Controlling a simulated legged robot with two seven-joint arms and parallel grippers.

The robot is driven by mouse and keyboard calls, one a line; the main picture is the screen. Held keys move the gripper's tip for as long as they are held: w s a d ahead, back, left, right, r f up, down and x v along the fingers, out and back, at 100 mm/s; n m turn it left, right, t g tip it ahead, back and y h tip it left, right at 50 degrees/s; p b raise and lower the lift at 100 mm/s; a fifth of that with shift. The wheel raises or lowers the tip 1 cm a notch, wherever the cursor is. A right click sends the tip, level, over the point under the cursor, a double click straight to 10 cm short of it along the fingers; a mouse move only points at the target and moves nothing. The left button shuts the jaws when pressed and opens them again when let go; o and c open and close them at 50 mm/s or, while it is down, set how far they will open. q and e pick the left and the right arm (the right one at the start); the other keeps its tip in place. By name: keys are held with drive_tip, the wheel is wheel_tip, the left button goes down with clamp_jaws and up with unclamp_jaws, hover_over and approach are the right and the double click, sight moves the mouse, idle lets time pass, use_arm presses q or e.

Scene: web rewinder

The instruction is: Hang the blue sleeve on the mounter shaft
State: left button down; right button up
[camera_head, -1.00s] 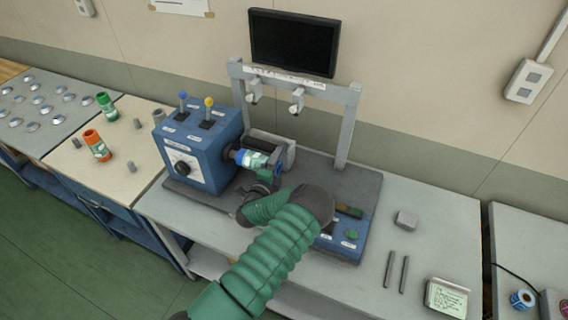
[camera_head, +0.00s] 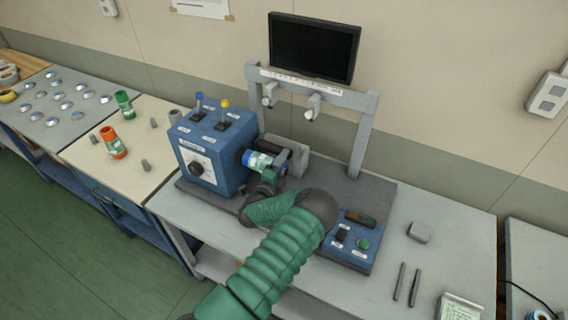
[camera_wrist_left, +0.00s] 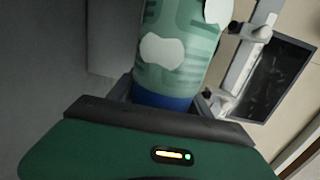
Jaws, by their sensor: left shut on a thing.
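The blue sleeve (camera_head: 257,161), with a green and white label, lies sideways against the right face of the blue machine, at the dark hub of the mounter shaft (camera_head: 241,155). The shaft is mostly hidden, and I cannot tell how far the sleeve is over it. My left gripper (camera_head: 284,168) is shut on the sleeve at its right end, partly hidden by my wrist. In the left wrist view the sleeve (camera_wrist_left: 178,55) fills the upper middle, its blue end by the dark jaw edge (camera_wrist_left: 160,112). My right gripper is not in view.
The blue machine (camera_head: 205,165) has two levers on top. A grey frame (camera_head: 366,135) with hooks stands behind, below a monitor (camera_head: 314,47). A blue control box (camera_head: 345,250) is at the right.

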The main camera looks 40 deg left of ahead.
use_arm(q)
drive_tip(key=shift+f, duration=0.15)
drive_tip(key=shift+c, duration=1.9)
unclamp_jaws()
drive_tip(key=f+b+v, duration=0.1)
drive_tip(key=b+v, duration=0.2)
drive_tip(key=v, duration=1.4)
drive_tip(key=w+d+f+n+g, duration=0.1)
drive_tip(key=d+n+g, duration=0.1)
drive_tip(key=n, duration=0.2)
drive_tip(key=d+f+n+g, duration=0.1)
drive_tip(key=d+n+g, duration=0.1)
drive_tip(key=n+g, duration=0.1)
drive_tip(key=w+d+f+n+g, duration=0.1)
drive_tip(key=d+f+n+g, duration=0.1)
drive_tip(key=n, duration=0.3)
drive_tip(key=shift+w+d+n+g, duration=0.3)
drive_tip(key=shift+n+g, duration=0.1)
drive_tip(key=shift+g, duration=0.2)
drive_tip(key=s+d+r+n+g+h, duration=0.1)
drive_tip(key=s+d+r+g+h, duration=0.1)
drive_tip(key=s+d, duration=0.3)
drive_tip(key=s+d+r+g+h, duration=0.3)
drive_tip(key=s+d+r+g, duration=0.1)
drive_tip(key=d, duration=0.9)
drive_tip(key=shift+s+r+n, duration=0.4)
drive_tip(key=shift+s+r, duration=0.3)
drive_tip(key=shift+s, duration=0.5)
